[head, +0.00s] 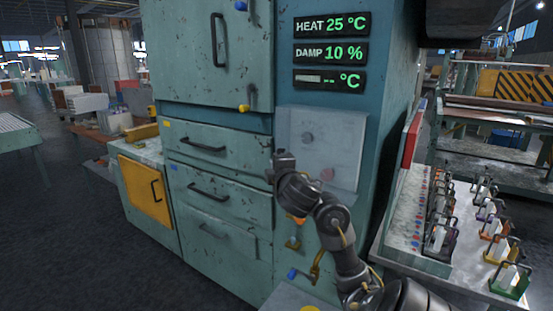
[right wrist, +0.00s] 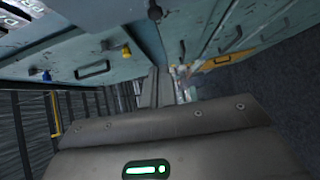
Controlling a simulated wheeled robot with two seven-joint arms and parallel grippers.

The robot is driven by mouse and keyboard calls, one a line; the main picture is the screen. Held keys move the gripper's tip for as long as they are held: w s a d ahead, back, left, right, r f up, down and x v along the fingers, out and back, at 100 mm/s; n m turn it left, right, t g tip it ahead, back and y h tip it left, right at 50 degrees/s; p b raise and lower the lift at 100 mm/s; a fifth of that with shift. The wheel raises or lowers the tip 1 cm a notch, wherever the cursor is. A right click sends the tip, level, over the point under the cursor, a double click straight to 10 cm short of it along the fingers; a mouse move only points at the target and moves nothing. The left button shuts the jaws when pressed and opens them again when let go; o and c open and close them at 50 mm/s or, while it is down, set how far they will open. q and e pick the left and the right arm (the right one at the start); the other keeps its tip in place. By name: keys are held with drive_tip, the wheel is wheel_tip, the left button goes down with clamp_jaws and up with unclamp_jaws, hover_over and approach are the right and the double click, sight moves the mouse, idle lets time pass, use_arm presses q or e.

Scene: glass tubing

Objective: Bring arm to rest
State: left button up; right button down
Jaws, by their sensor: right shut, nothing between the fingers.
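My right arm (head: 335,225) comes up from the lower right in the head view, in front of a teal cabinet (head: 225,120). My right gripper (head: 282,160) is at the arm's upper end, before the cabinet's grey panel (head: 335,140). In the right wrist view its fingers (right wrist: 155,85) are together and hold nothing. I cannot tell whether the gripper touches the cabinet. My left arm and gripper are not in view.
The cabinet has a handled door (head: 200,45), drawers (head: 205,190) and a display (head: 331,52) reading HEAT 25 °C, DAMP 10 %. A low unit with a yellow door (head: 140,190) stands left. A rack of several small clamps (head: 440,235) stands right. Floor (head: 60,230) at left is clear.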

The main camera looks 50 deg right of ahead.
drive_tip(key=v, duration=0.3)
drive_tip(key=shift+w+a+f+p, duration=0.1)
drive_tip(key=shift+w+a+p, duration=0.05)
drive_tip(key=shift+p, duration=0.25)
